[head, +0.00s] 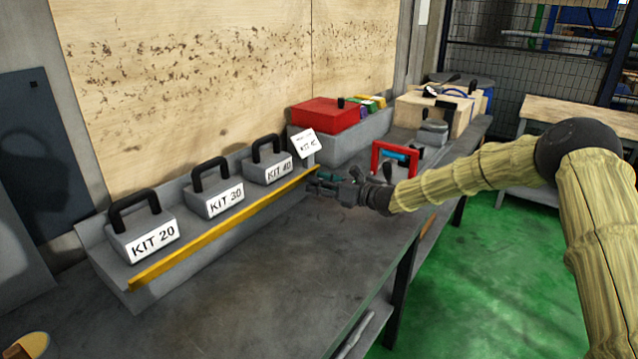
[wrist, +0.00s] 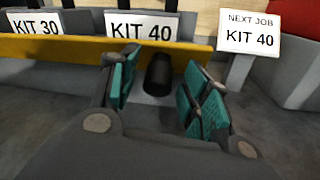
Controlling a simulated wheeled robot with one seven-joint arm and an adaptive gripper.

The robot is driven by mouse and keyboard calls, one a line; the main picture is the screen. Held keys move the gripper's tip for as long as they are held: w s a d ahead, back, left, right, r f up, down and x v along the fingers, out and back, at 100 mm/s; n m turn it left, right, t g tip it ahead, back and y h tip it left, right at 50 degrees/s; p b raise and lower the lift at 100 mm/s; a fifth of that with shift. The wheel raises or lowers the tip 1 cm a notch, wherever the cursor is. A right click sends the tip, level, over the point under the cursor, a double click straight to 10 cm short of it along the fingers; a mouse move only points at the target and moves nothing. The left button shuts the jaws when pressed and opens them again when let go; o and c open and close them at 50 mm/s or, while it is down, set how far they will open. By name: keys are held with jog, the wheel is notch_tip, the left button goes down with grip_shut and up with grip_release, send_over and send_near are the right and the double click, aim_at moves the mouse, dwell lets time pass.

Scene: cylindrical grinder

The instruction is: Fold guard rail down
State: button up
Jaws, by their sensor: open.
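The guard rail is a yellow bar (head: 225,229) running along the front of the grey kit shelf, across the fronts of the kits. It also shows in the wrist view (wrist: 60,50), passing below the KIT 40 label. A dark cylindrical knob (wrist: 158,75) stands in front of the rail near its right end; how it joins the rail is not clear. My gripper (head: 318,183) is at the rail's right end. In the wrist view its teal-padded fingers (wrist: 158,95) are open on either side of the knob, with no clear contact.
Grey boxes labelled KIT 20 (head: 146,236), KIT 30 (head: 218,198) and KIT 40 (head: 268,168) stand on the shelf behind the rail. A sign reading NEXT JOB KIT 40 (wrist: 249,32) stands to the right. A red box (head: 325,115) is farther back. The bench front (head: 270,285) is clear.

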jog(key=c, duration=1)
jog(key=shift+f+b, duration=0.35)
jog(key=shift+b, duration=0.55)
jog(key=shift+t+y+b, duration=0.3)
jog(key=shift+y+b, duration=0.3)
jog(key=shift+b, duration=0.1)
jog(key=o, duration=1)
